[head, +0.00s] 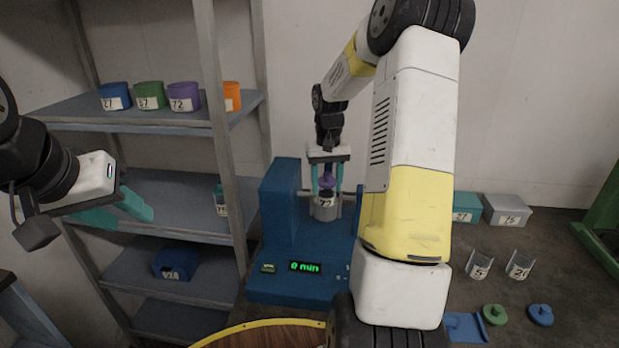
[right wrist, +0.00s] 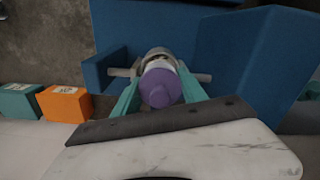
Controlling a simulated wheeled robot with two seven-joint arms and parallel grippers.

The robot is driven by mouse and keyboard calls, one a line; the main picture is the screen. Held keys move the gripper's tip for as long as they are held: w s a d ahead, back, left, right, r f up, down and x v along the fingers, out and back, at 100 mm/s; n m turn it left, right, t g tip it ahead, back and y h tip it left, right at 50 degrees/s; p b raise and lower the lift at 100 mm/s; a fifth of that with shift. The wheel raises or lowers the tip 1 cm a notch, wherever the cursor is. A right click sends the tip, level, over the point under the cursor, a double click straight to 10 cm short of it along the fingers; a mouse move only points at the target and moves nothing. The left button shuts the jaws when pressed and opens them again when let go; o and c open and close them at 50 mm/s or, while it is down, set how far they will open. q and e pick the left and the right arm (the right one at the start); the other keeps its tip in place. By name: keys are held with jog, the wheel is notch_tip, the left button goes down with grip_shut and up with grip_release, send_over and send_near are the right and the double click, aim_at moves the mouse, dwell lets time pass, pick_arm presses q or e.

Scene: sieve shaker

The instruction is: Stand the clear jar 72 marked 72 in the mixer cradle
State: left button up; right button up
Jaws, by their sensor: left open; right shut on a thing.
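The clear jar 72 (head: 325,202) has a purple lid (head: 327,182) and a white label reading 72. It is upright at the grey mixer cradle (head: 324,214) of the blue mixer. My right gripper (head: 327,190) points down and is shut on the jar near its lid. In the right wrist view the purple lid (right wrist: 160,88) lies between the teal fingers, in line with the cradle with its side pins (right wrist: 203,77). I cannot tell whether the jar's base rests in the cradle. My left gripper (head: 125,210) is open and empty before the shelf, at left.
The blue mixer (head: 300,283) displays "0 min". A shelf rack (head: 222,125) stands left, with several coloured bins including a purple one marked 72 (head: 184,97). At right are a grey box (head: 507,210), open clear jars (head: 519,266) and loose lids (head: 540,315).

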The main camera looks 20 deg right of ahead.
jog(key=shift+s+f, duration=0.1)
jog(key=shift+f, duration=0.2)
jog(key=shift+s+f, duration=0.2)
jog(key=shift+f, duration=0.2)
jog(key=o, duration=1.6)
jog(key=shift+c, duration=0.2)
jog(key=shift+w+d+r, duration=0.1)
jog(key=shift+w+r, duration=0.05)
jog(key=shift+r, duration=0.4)
notch_tip(320, 180, up, 7)
jog(key=shift+w+r, duration=0.1)
jog(key=shift+r, duration=0.35)
jog(key=shift+r, duration=0.1)
